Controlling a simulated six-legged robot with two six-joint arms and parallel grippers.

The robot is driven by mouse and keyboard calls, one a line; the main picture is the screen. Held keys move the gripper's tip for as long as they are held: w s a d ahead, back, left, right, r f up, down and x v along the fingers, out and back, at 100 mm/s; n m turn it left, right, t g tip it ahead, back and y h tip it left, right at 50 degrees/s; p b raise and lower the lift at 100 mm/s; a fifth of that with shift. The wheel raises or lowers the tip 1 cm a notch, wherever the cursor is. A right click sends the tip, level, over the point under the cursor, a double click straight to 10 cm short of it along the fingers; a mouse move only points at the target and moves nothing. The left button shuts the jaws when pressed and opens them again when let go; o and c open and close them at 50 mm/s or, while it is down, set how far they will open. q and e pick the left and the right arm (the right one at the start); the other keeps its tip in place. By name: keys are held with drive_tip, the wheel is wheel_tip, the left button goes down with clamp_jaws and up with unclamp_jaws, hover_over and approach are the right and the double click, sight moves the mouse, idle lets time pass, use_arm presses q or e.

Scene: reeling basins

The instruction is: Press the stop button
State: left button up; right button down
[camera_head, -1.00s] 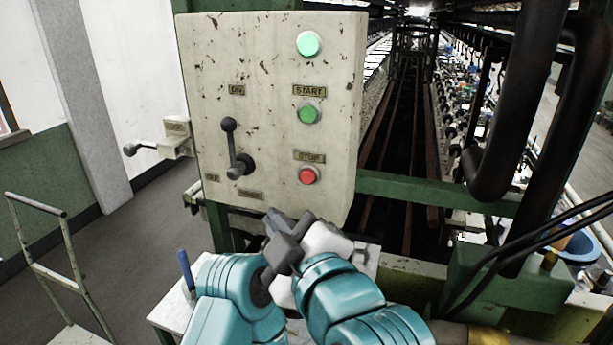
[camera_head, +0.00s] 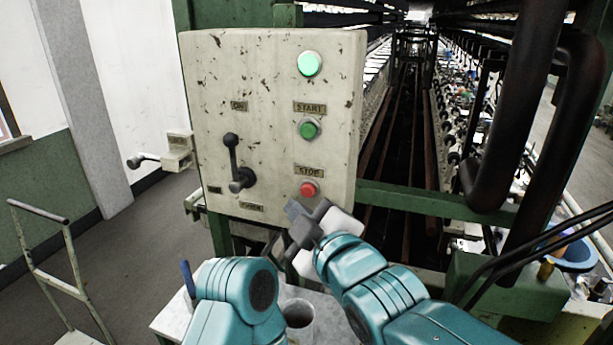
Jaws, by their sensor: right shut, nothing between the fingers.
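The red stop button (camera_head: 309,189) sits at the lower right of the pale, chipped control panel (camera_head: 270,75), under a label reading STOP (camera_head: 309,170). My right gripper (camera_head: 293,210) is shut and empty. In the picture its tip is just below and slightly left of the red button, over the panel's lower edge. The button is not covered; I cannot tell the depth gap. My left arm (camera_head: 236,300) shows at the bottom, but its gripper is not in view.
The green start button (camera_head: 309,130), a lit green lamp (camera_head: 309,63) and a black lever (camera_head: 236,165) share the panel. Dark pipes (camera_head: 510,110) and a green beam (camera_head: 430,203) stand at right. A pale table with a cup (camera_head: 298,315) lies below.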

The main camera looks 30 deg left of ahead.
sight(308, 190)
drive_tip(key=shift+w+a+p, duration=0.25)
drive_tip(key=shift+w+p, duration=0.3)
drive_tip(key=shift+w, duration=0.45)
drive_tip(key=shift+w+f, duration=0.1)
idle(1.2)
drive_tip(key=shift+w+a, duration=0.1)
drive_tip(key=shift+w, duration=0.3)
